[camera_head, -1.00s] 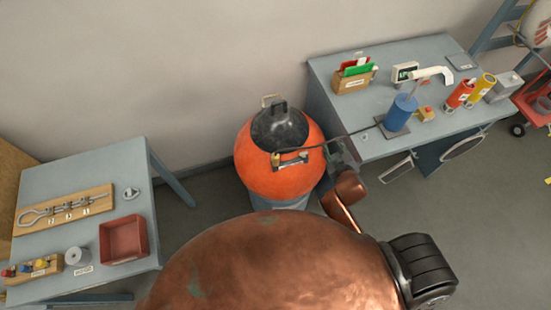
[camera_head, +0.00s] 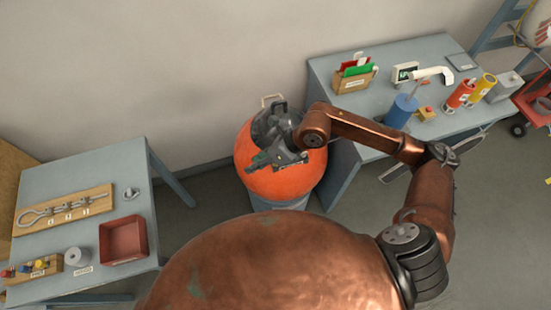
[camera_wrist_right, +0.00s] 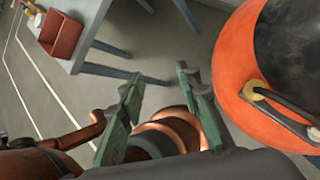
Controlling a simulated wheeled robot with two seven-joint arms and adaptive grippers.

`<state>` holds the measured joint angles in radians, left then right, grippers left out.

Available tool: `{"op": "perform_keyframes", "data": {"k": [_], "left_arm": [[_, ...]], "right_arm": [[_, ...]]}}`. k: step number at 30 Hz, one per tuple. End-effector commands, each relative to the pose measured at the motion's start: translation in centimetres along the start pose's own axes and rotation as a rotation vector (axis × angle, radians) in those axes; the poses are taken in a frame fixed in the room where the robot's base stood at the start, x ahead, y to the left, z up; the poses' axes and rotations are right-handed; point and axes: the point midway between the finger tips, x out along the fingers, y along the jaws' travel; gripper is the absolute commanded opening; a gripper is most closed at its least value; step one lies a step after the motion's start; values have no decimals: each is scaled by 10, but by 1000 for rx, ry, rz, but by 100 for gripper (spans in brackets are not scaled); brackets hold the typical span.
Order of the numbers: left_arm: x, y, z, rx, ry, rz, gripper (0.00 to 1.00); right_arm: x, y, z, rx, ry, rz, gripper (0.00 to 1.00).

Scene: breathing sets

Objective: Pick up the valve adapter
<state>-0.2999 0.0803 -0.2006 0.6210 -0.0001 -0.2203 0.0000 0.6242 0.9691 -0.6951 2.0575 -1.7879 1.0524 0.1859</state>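I cannot tell for sure which thing is the valve adapter. A small grey metal piece (camera_head: 131,193) and a grey cylinder (camera_head: 77,256) lie on the left table (camera_head: 110,170). The orange vessel (camera_head: 250,177) with a dark top stands between the tables. A brass fitting (camera_wrist_right: 257,94) shows on it in the right wrist view. My right gripper (camera_head: 258,162) is over the vessel in the head view and hides part of its top. In the right wrist view the gripper's green fingers (camera_wrist_right: 160,78) are apart, with nothing held between them. My left gripper is not in view.
The left table also holds a red tray (camera_head: 123,240) and a wooden board (camera_head: 62,212) with metal parts. The right table (camera_head: 345,115) carries a blue cylinder (camera_head: 401,111), red and yellow cylinders and a wooden card holder (camera_head: 354,80). Floor shows between the tables.

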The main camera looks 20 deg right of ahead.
Motion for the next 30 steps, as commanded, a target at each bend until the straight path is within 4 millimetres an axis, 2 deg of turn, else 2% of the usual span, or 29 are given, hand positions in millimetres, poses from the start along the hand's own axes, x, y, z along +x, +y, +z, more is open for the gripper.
{"op": "perform_keyframes", "data": {"k": [1, 3, 7, 10, 17, 25, 30], "left_arm": [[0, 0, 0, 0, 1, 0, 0], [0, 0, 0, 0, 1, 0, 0], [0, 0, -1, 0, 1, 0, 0], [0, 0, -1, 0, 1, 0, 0], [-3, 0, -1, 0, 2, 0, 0], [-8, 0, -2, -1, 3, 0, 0], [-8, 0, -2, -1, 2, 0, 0]], "right_arm": [[-6, -28, -10, -33, 65, -92, 31], [-15, -60, -23, -61, 141, -194, 31], [-28, -93, -36, -82, 219, -303, 31], [-25, -103, -41, -83, 238, -327, 31], [-4, -111, -48, -83, 238, -324, 31], [30, -124, -60, -83, 236, -322, 31], [38, -128, -62, -84, 235, -322, 31]]}}
